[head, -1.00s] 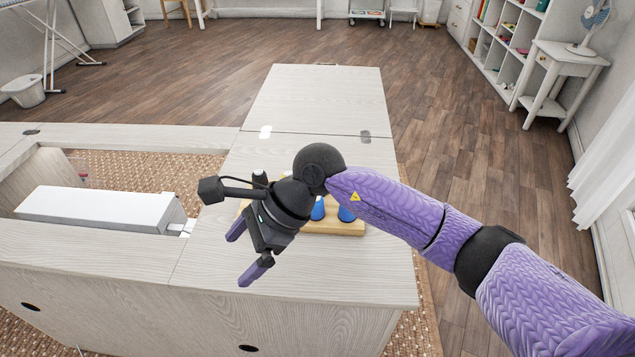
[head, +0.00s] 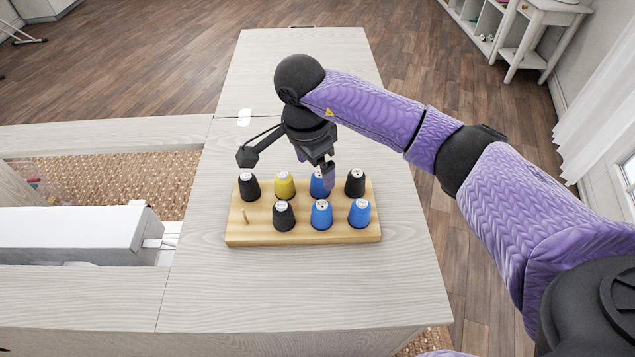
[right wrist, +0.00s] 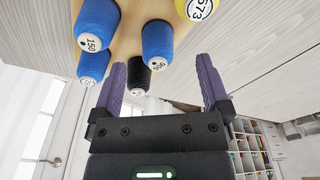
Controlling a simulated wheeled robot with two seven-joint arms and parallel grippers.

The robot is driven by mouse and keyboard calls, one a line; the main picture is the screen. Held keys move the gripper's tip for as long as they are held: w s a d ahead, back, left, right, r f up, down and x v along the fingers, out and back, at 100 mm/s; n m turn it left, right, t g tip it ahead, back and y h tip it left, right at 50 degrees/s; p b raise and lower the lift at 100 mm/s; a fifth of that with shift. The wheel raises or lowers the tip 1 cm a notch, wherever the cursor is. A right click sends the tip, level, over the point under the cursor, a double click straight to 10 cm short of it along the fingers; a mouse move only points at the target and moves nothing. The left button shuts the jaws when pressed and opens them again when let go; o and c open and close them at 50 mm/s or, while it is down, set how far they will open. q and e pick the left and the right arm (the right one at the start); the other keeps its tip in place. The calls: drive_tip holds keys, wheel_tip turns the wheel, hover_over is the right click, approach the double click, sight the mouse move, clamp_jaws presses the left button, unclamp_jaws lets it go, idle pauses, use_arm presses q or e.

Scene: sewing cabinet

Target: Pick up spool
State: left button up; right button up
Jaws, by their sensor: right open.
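Several spools stand upright on a wooden spool rack (head: 300,238). The back row holds a black spool (head: 249,187), a yellow spool (head: 284,187), a blue spool (head: 317,186) and another black spool (head: 355,184). The front row holds a black spool (head: 284,217) and two blue spools (head: 321,216) (head: 360,214). My right gripper (head: 316,172) is open and empty at the back row, partly covering the back blue spool. In the right wrist view, a black spool (right wrist: 139,76) shows between the spread fingers, with blue spools (right wrist: 157,42) close by; contact is not visible. My left gripper is out of view.
A bare peg (head: 245,216) stands at the rack's front left. The rack sits on a pale wooden cabinet top (head: 290,285), clear in front and behind. A white machine (head: 80,235) lies in the recess at left. A white shelf (head: 480,25) stands far right.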

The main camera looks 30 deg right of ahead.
sight(320, 178)
drive_tip(key=f+b, duration=0.1)
drive_tip(key=f, duration=0.1)
drive_tip(key=d+f+b, duration=0.1)
drive_tip(key=f, duration=0.2)
drive_tip(key=shift+s, duration=0.1)
drive_tip(key=shift+r, duration=0.15)
drive_tip(key=shift+c, duration=0.9)
clamp_jaws()
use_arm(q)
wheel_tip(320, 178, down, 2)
use_arm(e)
wheel_tip(320, 178, up, 9)
drive_tip(key=p, duration=0.4)
drive_tip(key=shift+r, duration=0.65)
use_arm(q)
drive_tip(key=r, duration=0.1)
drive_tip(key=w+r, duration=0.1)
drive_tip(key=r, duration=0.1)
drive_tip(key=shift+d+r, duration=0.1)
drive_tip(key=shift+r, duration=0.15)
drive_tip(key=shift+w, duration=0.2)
use_arm(e)
drive_tip(key=shift+f, duration=0.1)
